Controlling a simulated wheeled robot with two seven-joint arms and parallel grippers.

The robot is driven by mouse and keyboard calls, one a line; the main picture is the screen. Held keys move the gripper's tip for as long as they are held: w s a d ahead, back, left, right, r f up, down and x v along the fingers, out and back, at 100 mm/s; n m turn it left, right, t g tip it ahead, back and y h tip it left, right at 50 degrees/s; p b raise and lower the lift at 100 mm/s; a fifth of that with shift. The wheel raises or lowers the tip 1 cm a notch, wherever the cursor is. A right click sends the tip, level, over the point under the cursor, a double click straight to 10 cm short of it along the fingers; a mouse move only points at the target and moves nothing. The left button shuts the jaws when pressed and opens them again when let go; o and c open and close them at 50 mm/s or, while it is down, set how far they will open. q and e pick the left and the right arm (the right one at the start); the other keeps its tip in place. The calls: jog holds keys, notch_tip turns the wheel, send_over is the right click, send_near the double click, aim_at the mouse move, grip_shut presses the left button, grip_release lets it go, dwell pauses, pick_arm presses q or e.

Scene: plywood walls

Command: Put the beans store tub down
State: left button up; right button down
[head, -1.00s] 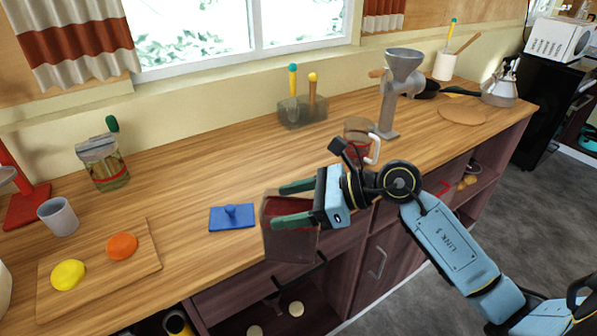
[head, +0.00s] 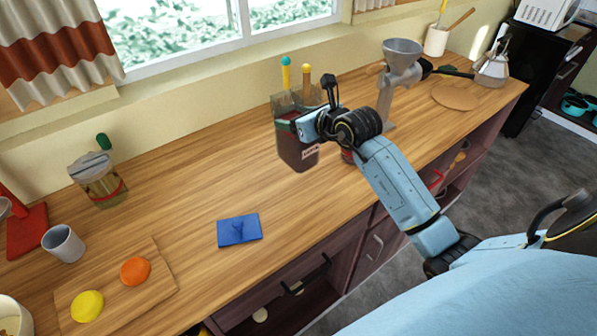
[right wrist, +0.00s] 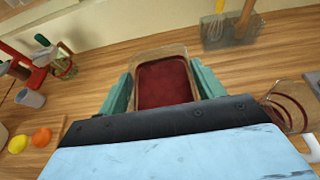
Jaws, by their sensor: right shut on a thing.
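The beans store tub (head: 298,155) is a clear, squarish container with dark red contents and a small label. My right gripper (head: 290,122) is shut on it, with green fingers on its two sides. The tub is upright or nearly so, over the back-middle of the wooden counter (head: 185,195). I cannot tell whether its base touches the wood. In the right wrist view the tub (right wrist: 163,82) sits between the fingers, open at the top with red contents showing. My left gripper is not in view.
A utensil holder (head: 283,101) stands just behind the tub, and a grey grinder (head: 401,62) is to the right. A glass with red bands (right wrist: 288,105) is near the gripper. Clear counter extends left.

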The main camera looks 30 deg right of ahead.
jog(key=shift+w+d+r, duration=0.15)
jog(key=shift+w+d, duration=0.05)
jog(key=shift+d, duration=0.05)
jog(key=shift+h, duration=0.3)
notch_tip(320, 180, down, 5)
jog(key=shift+d+f, duration=0.1)
jog(key=shift+f, duration=2.25)
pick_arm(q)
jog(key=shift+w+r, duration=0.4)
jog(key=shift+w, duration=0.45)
pick_arm(e)
jog(key=shift+f, duration=0.15)
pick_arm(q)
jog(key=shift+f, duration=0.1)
pick_arm(e)
jog(key=shift+c, duration=1.2)
grip_release()
